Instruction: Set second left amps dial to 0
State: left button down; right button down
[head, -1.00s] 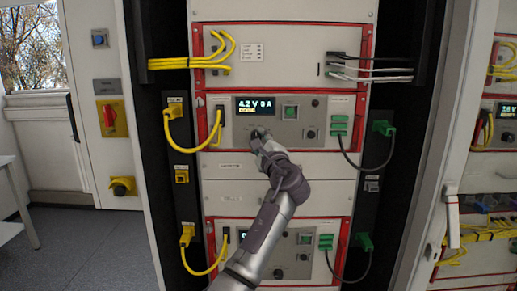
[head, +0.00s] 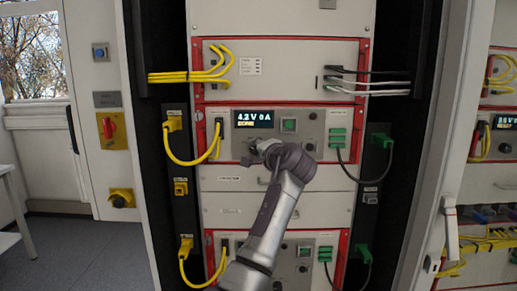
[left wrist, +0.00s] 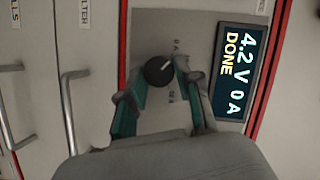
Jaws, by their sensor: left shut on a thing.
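The amps dial (left wrist: 160,70) is a round black knob with a white pointer line, on a grey panel in the left wrist view. My left gripper (left wrist: 161,76) is shut on it, one green-padded finger on each side. In the head view my left gripper (head: 252,152) is at the panel below the display, and its hand hides most of the dial. The display (left wrist: 237,73) reads 4.2 V 0 A and DONE; it also shows in the head view (head: 254,118). My right gripper is not in view.
A green button (head: 289,125) and small knobs (head: 309,147) sit right of the display. Yellow cables (head: 187,160) hang on the left, and a dark cable (head: 365,182) runs from green plugs on the right. A similar unit (head: 305,252) is below.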

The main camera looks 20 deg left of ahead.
pick_arm(q)
jog(key=shift+n+h+p, duration=0.3)
jog(key=shift+n, duration=0.4)
jog(key=c, duration=0.8)
grip_release()
jog(key=v, duration=0.7)
jog(key=shift+s+d, duration=0.1)
jog(key=shift+s, duration=0.05)
